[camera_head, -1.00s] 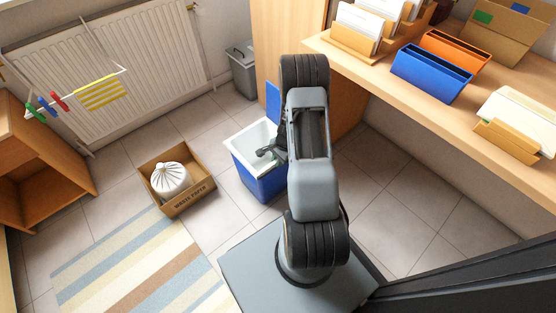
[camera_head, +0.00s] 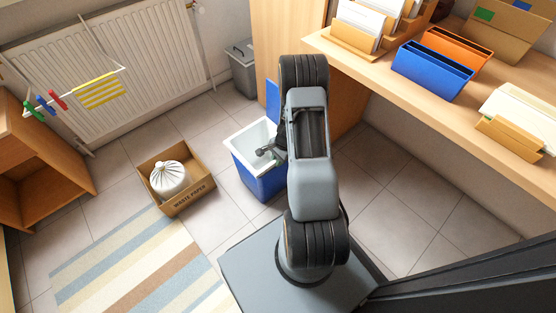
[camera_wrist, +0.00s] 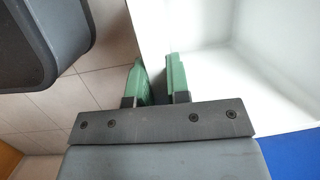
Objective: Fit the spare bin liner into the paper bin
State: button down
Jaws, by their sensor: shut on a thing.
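The paper bin (camera_head: 262,187) is blue and stands on the tiled floor beside my base, with a blue panel upright behind it. The white bin liner (camera_head: 243,140) sits in its mouth, its pale rim showing along the top. How evenly it is seated cannot be told. My gripper (camera_head: 262,151) is at the bin's mouth, partly hidden by my arm.
A cardboard box (camera_head: 188,203) marked waste paper holds a tied white bag (camera_head: 169,179) left of the bin. A grey bin (camera_head: 241,68) stands behind. The desk (camera_head: 440,115) with files is at right. A striped rug (camera_head: 140,268) and open floor lie at front left.

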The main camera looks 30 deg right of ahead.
jog(key=shift+w+f, duration=0.1)
jog(key=shift+f, duration=0.2)
jog(key=c, duration=1.2)
grip_release()
jog(key=shift+f, duration=0.1)
jog(key=shift+o, duration=1)
jog(key=shift+r+p, duration=3.15)
jog(key=shift+r, duration=0.95)
